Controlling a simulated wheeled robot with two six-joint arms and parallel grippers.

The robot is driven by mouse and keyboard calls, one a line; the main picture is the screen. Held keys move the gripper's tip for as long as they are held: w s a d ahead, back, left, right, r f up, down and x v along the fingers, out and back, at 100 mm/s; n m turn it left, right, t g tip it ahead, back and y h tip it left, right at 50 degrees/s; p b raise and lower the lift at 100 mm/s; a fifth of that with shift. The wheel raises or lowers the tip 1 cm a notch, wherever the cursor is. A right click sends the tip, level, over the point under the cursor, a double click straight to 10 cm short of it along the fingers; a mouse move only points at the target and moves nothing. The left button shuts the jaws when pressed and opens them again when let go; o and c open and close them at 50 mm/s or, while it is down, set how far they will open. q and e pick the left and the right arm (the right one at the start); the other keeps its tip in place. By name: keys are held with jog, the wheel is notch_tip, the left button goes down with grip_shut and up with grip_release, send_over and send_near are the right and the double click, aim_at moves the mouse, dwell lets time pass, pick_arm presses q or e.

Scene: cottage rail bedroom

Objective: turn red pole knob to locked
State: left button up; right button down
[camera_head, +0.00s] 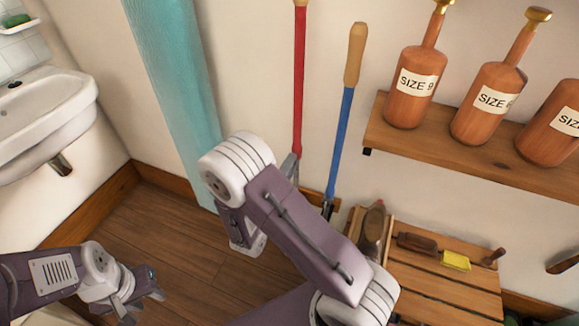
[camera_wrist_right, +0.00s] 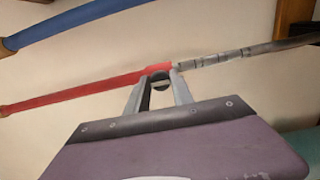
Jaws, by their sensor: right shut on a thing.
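The red pole (camera_head: 299,85) with a tan top end stands against the wall in the head view. Its lower end is partly hidden behind my right arm. In the right wrist view the red pole (camera_wrist_right: 90,92) meets a grey metal section (camera_wrist_right: 240,53). My left gripper (camera_head: 139,302) is low at the left in the head view, fingers apart, empty, away from the poles.
A blue pole (camera_head: 343,135) stands just right of the red one. A wooden shelf (camera_head: 470,150) with labelled brown bottle-shaped items is at the upper right. A slatted bench (camera_head: 440,290) with brushes is below. A sink (camera_head: 45,120) and teal curtain (camera_head: 170,70) are at left.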

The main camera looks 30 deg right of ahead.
jog(key=c, duration=1.1)
grip_release()
jog(key=shift+a, duration=0.1)
jog(key=p+v, duration=0.1)
jog(key=v, duration=0.8)
